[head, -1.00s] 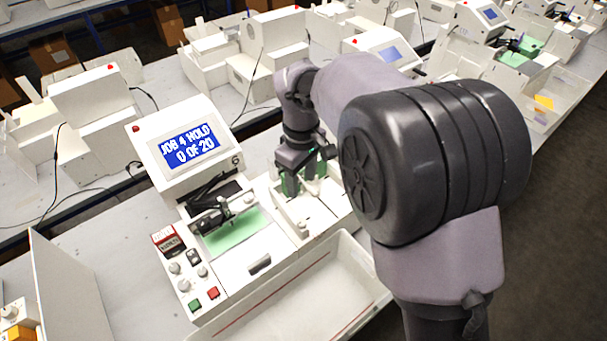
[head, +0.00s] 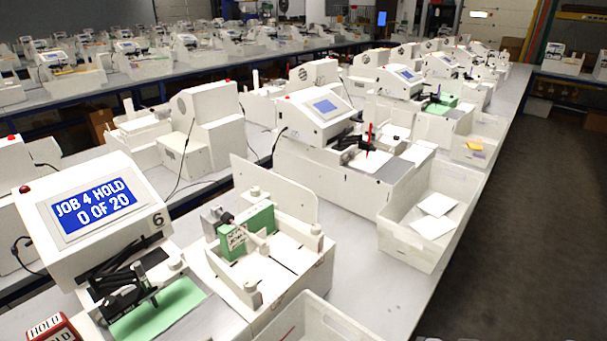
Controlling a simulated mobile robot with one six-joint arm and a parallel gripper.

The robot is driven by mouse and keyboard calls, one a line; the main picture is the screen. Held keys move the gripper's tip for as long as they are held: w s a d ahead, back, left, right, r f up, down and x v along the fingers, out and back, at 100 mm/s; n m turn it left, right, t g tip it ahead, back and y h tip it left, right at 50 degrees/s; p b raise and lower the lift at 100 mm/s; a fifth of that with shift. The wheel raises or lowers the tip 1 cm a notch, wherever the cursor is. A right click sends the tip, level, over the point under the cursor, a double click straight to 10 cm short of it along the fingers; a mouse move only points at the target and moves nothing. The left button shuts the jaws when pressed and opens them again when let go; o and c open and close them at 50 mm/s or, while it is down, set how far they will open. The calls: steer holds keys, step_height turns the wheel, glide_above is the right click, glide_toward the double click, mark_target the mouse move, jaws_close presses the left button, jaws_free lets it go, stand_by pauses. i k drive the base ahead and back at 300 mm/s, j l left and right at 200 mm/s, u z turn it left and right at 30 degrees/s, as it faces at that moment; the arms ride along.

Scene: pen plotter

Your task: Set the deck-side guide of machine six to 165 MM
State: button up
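Machine six (head: 95,205) stands at the lower left, with "6" beside its screen. The screen (head: 92,208) reads "JOB 4 HOLD 0 OF 20". A green sheet (head: 160,308) lies on its bed under the pen carriage. Its white feeder deck (head: 285,268) is at the right, with a green block (head: 250,232) at the back behind a small printed label. Low white walls with round knobs stand on the deck's near and right sides. I cannot tell which is the deck-side guide, and no scale value is readable. My gripper is not in view.
A HOLD sign (head: 50,328) stands at the lower left edge. A neighbouring plotter (head: 345,135) and a bin with white cards (head: 430,225) are beyond. The aisle floor (head: 520,240) at right is clear.

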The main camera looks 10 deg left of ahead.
mark_target(253, 301)
steer(key=u, duration=1.35)
